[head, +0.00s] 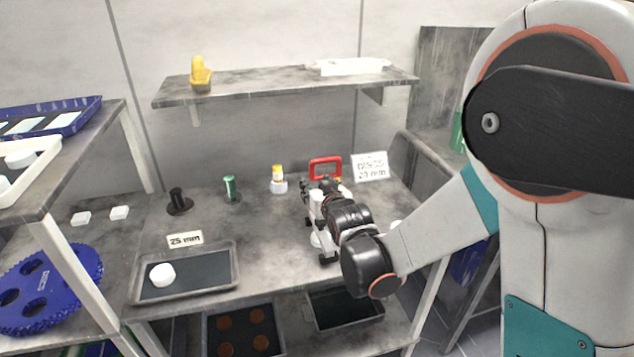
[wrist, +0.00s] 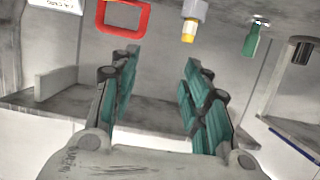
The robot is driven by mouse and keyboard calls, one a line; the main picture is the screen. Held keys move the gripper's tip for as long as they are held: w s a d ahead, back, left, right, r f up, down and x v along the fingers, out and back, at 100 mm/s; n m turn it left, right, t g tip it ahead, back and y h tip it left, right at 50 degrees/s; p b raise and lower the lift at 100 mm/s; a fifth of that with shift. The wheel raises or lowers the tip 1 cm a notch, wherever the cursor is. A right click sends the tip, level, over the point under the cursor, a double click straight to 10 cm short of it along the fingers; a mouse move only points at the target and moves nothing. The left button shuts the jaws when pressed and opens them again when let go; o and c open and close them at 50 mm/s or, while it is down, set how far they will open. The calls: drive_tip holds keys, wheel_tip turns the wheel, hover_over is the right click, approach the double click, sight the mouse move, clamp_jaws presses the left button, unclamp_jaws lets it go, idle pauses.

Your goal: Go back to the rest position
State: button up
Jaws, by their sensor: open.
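My gripper (head: 322,190) is over the right part of the grey workbench (head: 215,220) in the head view, with the arm reaching in from the right. In the wrist view my gripper (wrist: 160,57) shows two teal-padded fingers standing wide apart, with nothing between them. The wrist picture looks upside down. A red frame (head: 325,160) stands just behind the gripper; it also shows in the wrist view (wrist: 124,30). My arm hides part of the bench's right side.
A dark tray (head: 215,289) with a white disc (head: 162,275) lies front left. A black spool (head: 179,202), green cylinder (head: 231,188), yellow-topped bottle (head: 279,182) and white sign (head: 370,166) stand along the back. A shelf (head: 270,84) hangs above; a blue wheel (head: 48,285) is at left.

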drive_tip(key=s+d+r+m+g+h, duration=0.1)
drive_tip(key=s+d+r, duration=0.2)
drive_tip(key=s+d, duration=0.3)
drive_tip(key=s+d+r+m+g+h, duration=0.1)
drive_tip(key=s+d+r+g+h, duration=0.1)
drive_tip(key=s+d+r, duration=0.35)
drive_tip(key=s+d+f+g, duration=0.1)
drive_tip(key=s+d, duration=0.2)
drive_tip(key=s, duration=0.4)
drive_tip(key=s+d+f+g, duration=0.1)
drive_tip(key=s+d, duration=0.2)
drive_tip(key=s, duration=0.5)
drive_tip(key=s+d+f+m+g+h, duration=0.1)
drive_tip(key=s+d+f+g, duration=0.1)
drive_tip(key=s, duration=0.6)
drive_tip(key=shift+s+d, duration=0.15)
drive_tip(key=shift+d, duration=0.3)
